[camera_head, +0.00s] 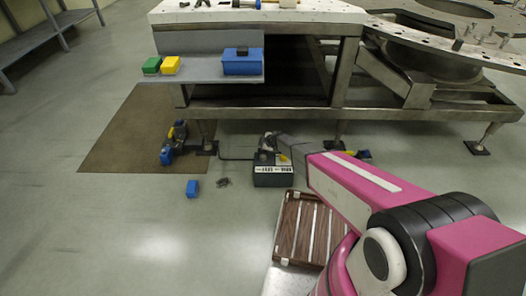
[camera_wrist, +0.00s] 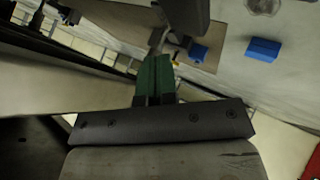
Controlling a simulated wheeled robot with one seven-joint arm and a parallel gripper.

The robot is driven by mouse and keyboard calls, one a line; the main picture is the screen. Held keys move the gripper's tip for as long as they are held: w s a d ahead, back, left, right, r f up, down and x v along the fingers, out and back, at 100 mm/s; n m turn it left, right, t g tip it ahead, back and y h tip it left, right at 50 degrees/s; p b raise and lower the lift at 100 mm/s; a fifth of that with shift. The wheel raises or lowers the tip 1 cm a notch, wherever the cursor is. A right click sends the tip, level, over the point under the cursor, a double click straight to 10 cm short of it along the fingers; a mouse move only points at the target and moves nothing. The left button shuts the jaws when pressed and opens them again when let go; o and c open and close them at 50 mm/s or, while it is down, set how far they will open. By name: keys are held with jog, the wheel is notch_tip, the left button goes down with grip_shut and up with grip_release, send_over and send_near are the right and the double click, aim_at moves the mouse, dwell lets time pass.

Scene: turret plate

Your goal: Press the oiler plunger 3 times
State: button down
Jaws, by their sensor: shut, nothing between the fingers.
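I cannot make out the oiler plunger for certain in either view. A black box with white markings (camera_head: 272,177) stands on the floor below the bench, with small dark and yellow parts at its top. The grey end of my arm reaches in just above and behind that box, and its fingertips are hard to see there. In the wrist view my gripper (camera_wrist: 156,62) has its green-padded fingers together, with nothing between them. A dark grey object (camera_wrist: 186,16) shows beyond the fingertips at the top; I cannot tell what it is or whether they touch it.
A metal bench (camera_head: 260,15) has a side shelf (camera_head: 205,72) with green (camera_head: 152,65), yellow (camera_head: 170,65) and blue (camera_head: 243,66) bins. A blue box (camera_head: 192,188) lies on the floor beside a brown mat (camera_head: 120,135). A slatted wooden crate (camera_head: 290,228) lies in front.

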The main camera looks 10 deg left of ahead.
jog(key=shift+f, duration=0.85)
jog(key=shift+f, duration=0.15)
dwell(1.4)
jog(key=shift+f, duration=0.25)
jog(key=shift+f, duration=1.25)
dwell(1.5)
dwell(0.3)
jog(key=shift+r, duration=1.65)
jog(key=shift+r, duration=0.1)
jog(key=shift+r, duration=2.4)
